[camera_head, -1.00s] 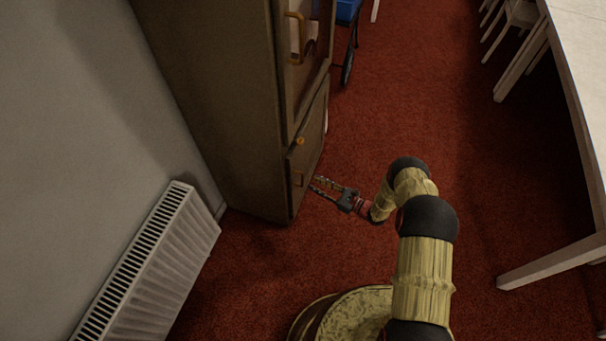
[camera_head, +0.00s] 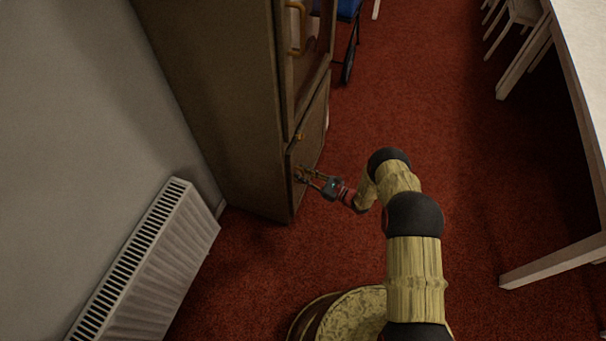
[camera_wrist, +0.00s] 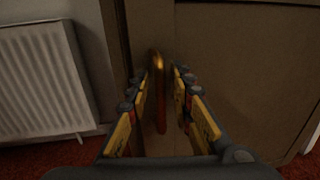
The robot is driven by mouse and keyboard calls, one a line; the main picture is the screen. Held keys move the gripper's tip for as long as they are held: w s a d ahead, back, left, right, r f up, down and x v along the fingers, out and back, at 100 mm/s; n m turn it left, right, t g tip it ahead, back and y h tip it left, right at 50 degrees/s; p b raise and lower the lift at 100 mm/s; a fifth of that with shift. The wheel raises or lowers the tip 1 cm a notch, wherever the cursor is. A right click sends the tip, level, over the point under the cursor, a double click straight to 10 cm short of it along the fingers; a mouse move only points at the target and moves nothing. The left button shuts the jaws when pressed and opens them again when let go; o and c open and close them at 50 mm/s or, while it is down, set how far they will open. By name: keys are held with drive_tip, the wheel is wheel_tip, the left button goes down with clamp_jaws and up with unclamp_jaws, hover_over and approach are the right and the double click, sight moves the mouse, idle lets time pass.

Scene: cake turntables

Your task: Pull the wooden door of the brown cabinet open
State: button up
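The brown cabinet (camera_head: 225,100) stands against the wall at the left in the head view. Its lower wooden door (camera_head: 311,140) looks closed and fills much of the wrist view (camera_wrist: 235,70). A vertical brass handle (camera_wrist: 159,90) is on the door, near its left edge in the wrist view. My gripper (camera_head: 300,175) is at the handle, low on the door. In the wrist view my gripper (camera_wrist: 160,88) is open, with one finger on each side of the handle and gaps visible between. In the head view the fingers partly hide the handle.
A white radiator (camera_head: 150,265) stands along the wall at the left, also in the wrist view (camera_wrist: 45,85). An upper door handle (camera_head: 296,28) is above. Red carpet (camera_head: 410,110) is clear right of the cabinet; a white table (camera_head: 585,70) is at the far right.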

clamp_jaws()
idle(0.7)
